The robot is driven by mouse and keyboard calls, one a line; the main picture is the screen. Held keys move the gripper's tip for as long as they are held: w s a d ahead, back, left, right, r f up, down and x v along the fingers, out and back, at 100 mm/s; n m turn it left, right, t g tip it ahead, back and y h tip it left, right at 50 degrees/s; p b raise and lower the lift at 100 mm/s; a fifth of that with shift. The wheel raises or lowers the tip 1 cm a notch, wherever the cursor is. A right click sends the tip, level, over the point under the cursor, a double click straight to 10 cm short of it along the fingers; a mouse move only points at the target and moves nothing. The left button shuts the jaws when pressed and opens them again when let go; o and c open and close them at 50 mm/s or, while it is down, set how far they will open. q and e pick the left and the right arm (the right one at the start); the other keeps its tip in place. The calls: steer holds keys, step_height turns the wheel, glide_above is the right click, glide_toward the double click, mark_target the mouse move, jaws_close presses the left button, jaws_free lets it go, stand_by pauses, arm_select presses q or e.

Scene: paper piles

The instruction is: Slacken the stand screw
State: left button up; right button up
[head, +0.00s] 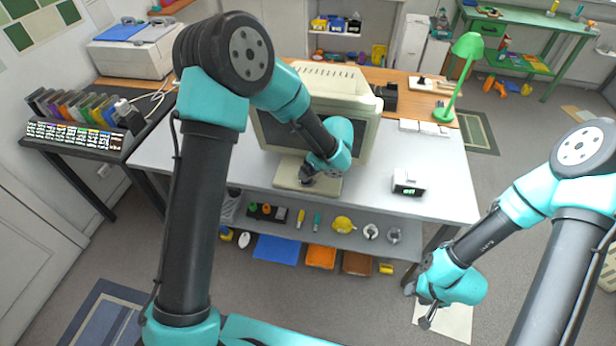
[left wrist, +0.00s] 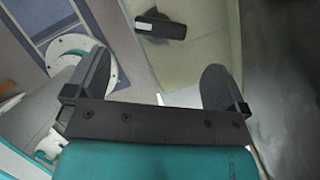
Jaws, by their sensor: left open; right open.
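A beige monitor (head: 318,85) stands on the grey desk on a beige stand base (head: 292,178). In the left wrist view a small black knob-like part (left wrist: 161,26) shows against a beige surface (left wrist: 195,30); it may be the stand screw. My left gripper (left wrist: 155,85) is open, with nothing between its fingers, and the knob lies beyond the fingertips, not touching them. In the head view my left arm covers part of the monitor and its stand, and hides most of this gripper. My right gripper (head: 424,308) is open and empty, off the desk's front right.
A small digital clock (head: 408,183) stands right of the stand on the desk (head: 440,185). A green lamp (head: 459,75) stands behind at right. The lower shelf (head: 330,240) holds trays and small items. The desk's right part is mostly clear.

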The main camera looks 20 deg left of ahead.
arm_select(q)
steer(key=x, duration=0.8)
steer(key=shift+f, duration=0.2)
steer(key=shift+c, duration=0.5)
steer(key=c, duration=0.9)
